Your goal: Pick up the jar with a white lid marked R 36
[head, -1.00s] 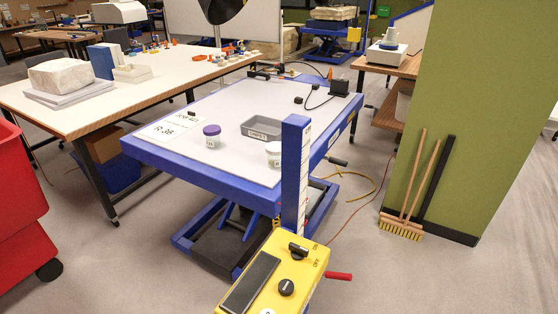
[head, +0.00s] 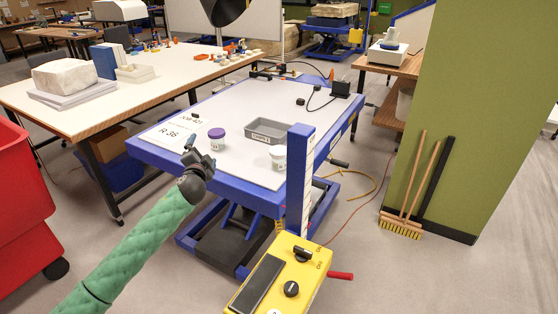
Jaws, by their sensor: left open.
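A jar with a white lid (head: 278,157) stands upright near the front right edge of the blue lift table (head: 150,154), close to the blue post; its label is too small to read for certain. A jar with a purple lid (head: 217,138) stands to its left. My left gripper (head: 195,149) is open and empty over the table's front edge, left of the purple-lidded jar and well apart from the white-lidded jar. My right gripper is not in view.
A grey tray (head: 268,129) sits behind the jars. A blue post (head: 299,180) rises at the table's front right corner, above a yellow control box (head: 272,280) with a red handle. A red bin (head: 22,190) stands at the left. The table's middle and back left are clear.

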